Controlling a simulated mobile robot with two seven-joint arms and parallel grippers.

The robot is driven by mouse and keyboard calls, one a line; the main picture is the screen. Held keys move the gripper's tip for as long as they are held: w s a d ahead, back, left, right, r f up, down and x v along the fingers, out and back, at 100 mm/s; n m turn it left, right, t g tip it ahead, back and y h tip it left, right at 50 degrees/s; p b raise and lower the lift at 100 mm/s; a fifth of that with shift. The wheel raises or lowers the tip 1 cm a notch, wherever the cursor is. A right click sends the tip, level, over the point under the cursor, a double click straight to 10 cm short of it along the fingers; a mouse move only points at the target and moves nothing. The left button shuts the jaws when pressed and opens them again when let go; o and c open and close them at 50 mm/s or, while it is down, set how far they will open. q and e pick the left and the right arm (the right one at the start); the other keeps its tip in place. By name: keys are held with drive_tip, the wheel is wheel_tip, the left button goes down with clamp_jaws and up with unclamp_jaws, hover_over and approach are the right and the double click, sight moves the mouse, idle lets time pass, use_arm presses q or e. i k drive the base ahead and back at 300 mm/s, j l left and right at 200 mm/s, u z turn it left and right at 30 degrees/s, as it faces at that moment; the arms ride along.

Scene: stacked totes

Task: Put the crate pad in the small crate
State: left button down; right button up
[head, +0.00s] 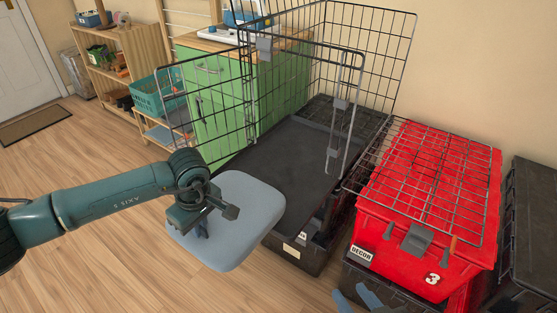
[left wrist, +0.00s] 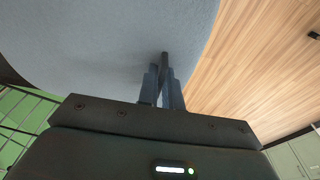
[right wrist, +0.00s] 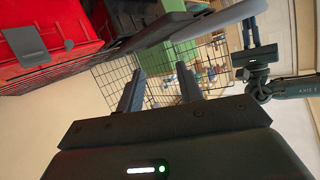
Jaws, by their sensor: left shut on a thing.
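The crate pad (head: 245,235) is a flat grey-blue slab with rounded corners. My left gripper (head: 201,228) is shut on its near left part and holds it in front of the crate; the left wrist view also shows the pad (left wrist: 100,45) above the fingers (left wrist: 163,75). The pad's far edge overlaps the crate's front edge in the picture; I cannot tell whether they touch. The small crate (head: 285,150) is a wire cage with a dark, bare floor, standing on a black tote. My right gripper (right wrist: 158,90) is open and empty; part of it shows low in the head view (head: 362,297).
A red tote (head: 400,215) stands right of the crate with a wire panel (head: 430,180) on its lid. Another dark tote (head: 532,230) is at far right. A green cabinet (head: 215,120) stands behind. The wooden floor (head: 90,165) at left is clear.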

sight(287, 169)
drive_tip(key=i+l, duration=0.75)
drive_tip(key=u, duration=0.05)
